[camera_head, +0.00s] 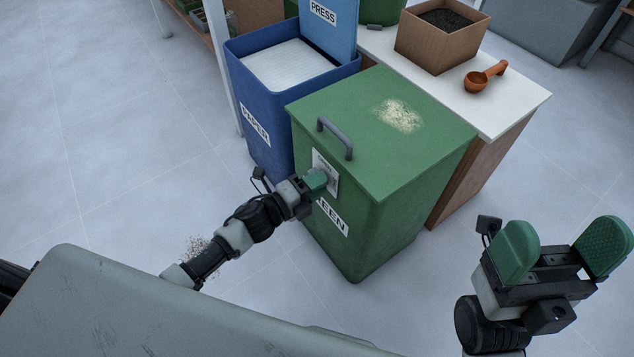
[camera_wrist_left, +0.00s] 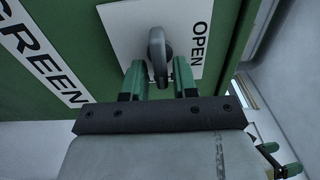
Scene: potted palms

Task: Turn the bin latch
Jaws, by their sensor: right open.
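The green bin (camera_head: 375,215) has a closed lid (camera_head: 375,130) with a grey handle (camera_head: 335,138). On its front, a white plate (camera_head: 331,174) carries a dark grey latch (camera_wrist_left: 157,45), with the word OPEN (camera_wrist_left: 200,36) to the latch's right in the left wrist view. My left gripper (camera_head: 318,180) is at the plate. In the head view the gripper hides the latch. My right gripper (camera_head: 560,245) is open and empty at lower right.
A blue paper bin (camera_head: 262,125) stands left of the green bin. Behind it a white-topped table (camera_head: 515,100) holds a brown box of soil (camera_head: 442,35) and an orange scoop (camera_head: 478,80). Pale crumbs lie on the green lid.

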